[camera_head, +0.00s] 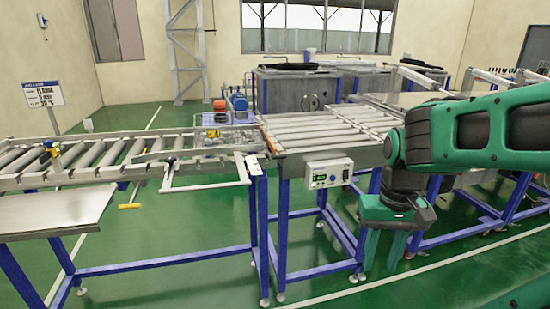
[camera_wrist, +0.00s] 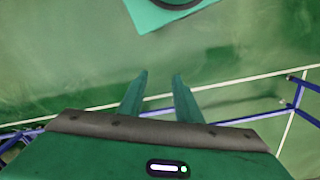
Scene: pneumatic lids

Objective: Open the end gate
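A light grey U-shaped bar frame (camera_head: 206,186), which looks like the end gate, sits at the right end of the left roller conveyor (camera_head: 28,182). It lies about level and sticks out toward me from the conveyor's near side. A white tag or latch piece (camera_head: 253,165) is beside its right end; its detail is too small to tell. My gripper (camera_head: 380,268) hangs pointing down, in front of the right roller table, well to the right of the frame and apart from it. In the wrist view its two fingers (camera_wrist: 162,76) are apart with nothing between them.
The right roller table (camera_head: 330,131) carries a control box (camera_head: 329,173) on its near side. Blue legs and cross rails stand below both conveyors. A sign (camera_head: 43,95) stands at the left.

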